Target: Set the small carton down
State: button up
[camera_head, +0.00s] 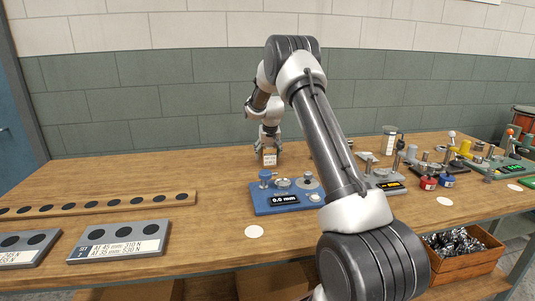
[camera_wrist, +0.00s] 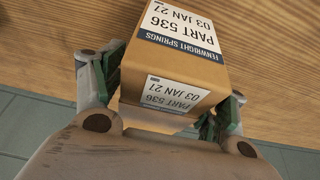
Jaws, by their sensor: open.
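The small carton (camera_wrist: 175,75) is brown, with white and blue labels reading PART 536, 03 JAN 27 and FENWRIGHT SPRINGS. In the head view the carton (camera_head: 269,158) is at the back of the wooden table, near the wall. My gripper (camera_head: 267,146) is directly above and around it. In the wrist view the fingers of my gripper (camera_wrist: 165,105) stand open on either side of the carton. A gap shows at the left finger; the right finger is close to the carton, and I cannot tell whether it touches. The carton's underside is hidden.
A blue gauge (camera_head: 280,194) reading 0.0 mm stands in front of the carton. A grey gauge (camera_head: 390,184) and other devices are to the right. A long wooden strip with dark holes (camera_head: 100,205) and grey blocks (camera_head: 118,243) lie left. The table left of the carton is clear.

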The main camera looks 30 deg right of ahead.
jog(key=s+a+v, duration=0.1)
jog(key=v, duration=1.4)
jog(key=s+a+r+n, duration=0.1)
jog(key=s+a+r, duration=0.3)
jog(key=s+r, duration=0.6)
jog(key=s+a+r+n, duration=0.1)
jog(key=s+a, duration=0.1)
jog(key=s, duration=0.8)
jog(key=s+a+r, duration=0.1)
jog(key=s+a, duration=0.1)
jog(key=s, duration=0.8)
jog(key=s+a+f, duration=0.1)
jog(key=s+f, duration=0.1)
jog(key=s, duration=0.6)
jog(key=s+a+f+n+y, duration=0.1)
jog(key=s+a+f, duration=0.1)
jog(key=s, duration=0.6)
jog(key=shift+f, duration=0.65)
jog(key=shift+s+d, duration=0.1)
